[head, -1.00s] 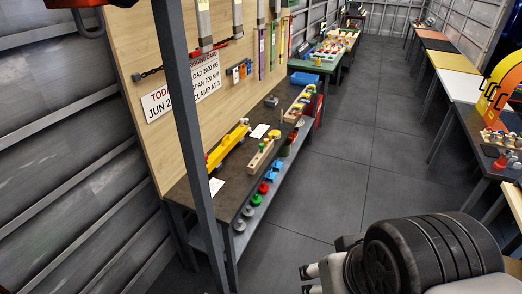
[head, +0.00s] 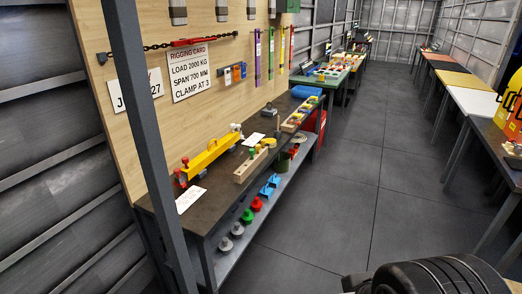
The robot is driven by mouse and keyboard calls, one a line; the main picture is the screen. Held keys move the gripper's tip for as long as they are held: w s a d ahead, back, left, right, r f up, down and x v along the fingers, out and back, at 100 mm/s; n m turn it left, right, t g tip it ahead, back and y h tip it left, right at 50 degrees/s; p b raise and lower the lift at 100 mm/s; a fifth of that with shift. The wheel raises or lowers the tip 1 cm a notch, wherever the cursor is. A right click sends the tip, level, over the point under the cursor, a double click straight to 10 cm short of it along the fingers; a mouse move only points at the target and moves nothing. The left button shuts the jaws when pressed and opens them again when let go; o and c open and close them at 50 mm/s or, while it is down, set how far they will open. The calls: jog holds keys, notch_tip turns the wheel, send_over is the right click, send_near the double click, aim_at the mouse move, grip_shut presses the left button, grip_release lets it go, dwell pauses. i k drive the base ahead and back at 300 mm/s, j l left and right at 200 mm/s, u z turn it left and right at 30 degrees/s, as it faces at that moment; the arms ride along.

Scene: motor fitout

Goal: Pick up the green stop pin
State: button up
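A small green piece (head: 252,152), which looks like the green stop pin, stands upright at the wooden block (head: 246,172) on the dark workbench. It is too small to make out its shape or how it is seated.
The dark bench (head: 221,187) has a lower shelf (head: 232,256) with grey, green, red and blue pieces. A grey post (head: 150,130) stands in front of its left end. A rack of pins (head: 300,115) sits farther back. The floor (head: 345,190) to the right is clear.

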aim_at(251, 151)
jog(key=i+l+u, duration=0.1)
jog(key=i+l, duration=0.3)
jog(key=i+l+u, duration=0.1)
jog(key=i+l, duration=0.25)
jog(key=l, duration=0.15)
jog(key=i+l+u, duration=0.1)
jog(key=i+l, duration=0.25)
jog(key=l, duration=0.15)
jog(key=i+l+u, duration=0.15)
jog(key=i+l, duration=0.2)
jog(key=l, duration=0.15)
jog(key=i+j+u, duration=0.1)
jog(key=i+j, duration=0.15)
jog(key=i, duration=0.25)
jog(key=i+j+u, duration=0.1)
jog(key=i, duration=0.35)
jog(key=i+j+u, duration=0.1)
jog(key=i+j, duration=0.15)
jog(key=i, duration=0.25)
